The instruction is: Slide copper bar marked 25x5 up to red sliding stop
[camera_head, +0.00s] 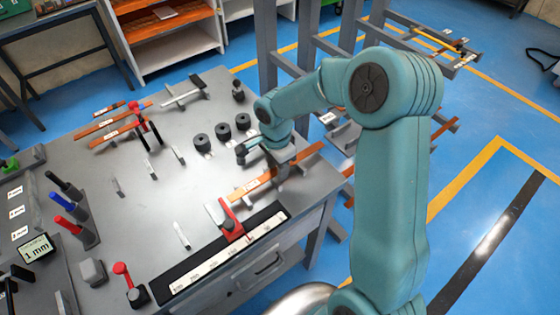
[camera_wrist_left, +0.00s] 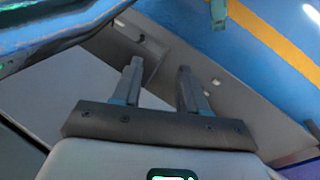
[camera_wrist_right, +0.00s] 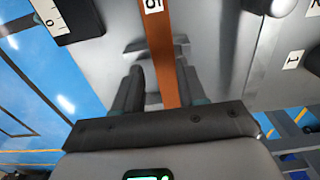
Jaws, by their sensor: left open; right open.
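A copper bar (camera_head: 309,153) with a white label lies across grey supports at the table's right edge; its label is too small to read surely in the head view. In the right wrist view, the bar (camera_wrist_right: 174,85) runs between my fingers, its label ending in a 5. My right gripper (camera_head: 283,171) is open around the bar, one finger on each side (camera_wrist_right: 159,78). The red sliding stop (camera_head: 232,222) stands on the white scale, close to the bar's near end; I cannot tell whether they touch. My left gripper (camera_wrist_left: 159,77) is open and empty, out of the head view.
The white scale (camera_head: 200,272) lies on a black strip along the table's front edge. Several black rollers (camera_head: 222,132) stand behind the bar. More copper bars (camera_head: 112,131) lie at the left rear. Coloured-handled tools (camera_head: 70,228) stand at the left. The table's middle is mostly clear.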

